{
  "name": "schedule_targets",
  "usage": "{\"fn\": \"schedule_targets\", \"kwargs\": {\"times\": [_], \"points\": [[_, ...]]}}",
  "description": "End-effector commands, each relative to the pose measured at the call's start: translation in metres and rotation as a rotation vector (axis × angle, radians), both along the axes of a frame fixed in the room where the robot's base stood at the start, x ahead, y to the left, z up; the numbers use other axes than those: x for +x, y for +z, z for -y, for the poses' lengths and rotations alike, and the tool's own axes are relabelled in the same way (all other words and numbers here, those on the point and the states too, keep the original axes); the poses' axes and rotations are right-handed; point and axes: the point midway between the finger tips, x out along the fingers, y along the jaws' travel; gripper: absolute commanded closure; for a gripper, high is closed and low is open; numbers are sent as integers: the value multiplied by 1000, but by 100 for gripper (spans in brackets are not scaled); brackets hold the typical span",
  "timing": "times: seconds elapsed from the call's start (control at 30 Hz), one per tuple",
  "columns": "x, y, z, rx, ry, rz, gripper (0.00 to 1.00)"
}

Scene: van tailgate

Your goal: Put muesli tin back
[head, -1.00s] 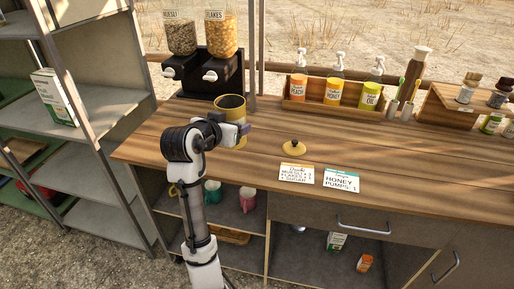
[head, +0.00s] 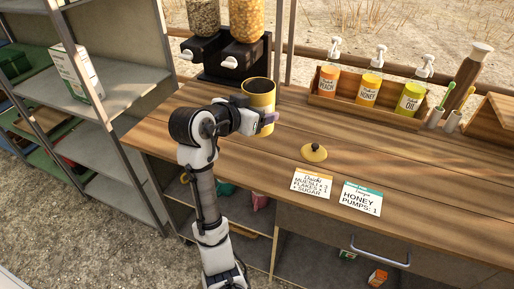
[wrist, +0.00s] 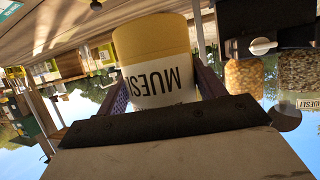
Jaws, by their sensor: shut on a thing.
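The muesli tin (head: 258,98) is yellow, open at the top and dark inside. In the wrist view the tin (wrist: 155,50) shows its white MUESLI label, upside down in that picture. My gripper (head: 262,118) is shut on the tin, with one finger on each side. The tin looks upright at the worktop, in front of the dispensers; I cannot tell whether its base touches the wood. A yellow lid with a dark knob (head: 314,153) lies on the worktop to the right of the tin.
Two dispensers on a black stand (head: 228,58) are behind the tin. A wooden rack (head: 348,97) holds peach, honey and oil pump bottles. Two cards (head: 312,185) lie near the front edge. A grey shelf unit (head: 118,123) stands left. The worktop (head: 400,160) right of the lid is clear.

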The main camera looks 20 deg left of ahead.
Motion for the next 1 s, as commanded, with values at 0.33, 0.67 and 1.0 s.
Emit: {"fn": "schedule_targets", "kwargs": {"times": [0.33,0.67,1.0], "points": [[-1,-74,0,-3,2,-2,60],[0,-102,0,-2,2,-1,60],[0,-126,0,2,1,3,60]]}}
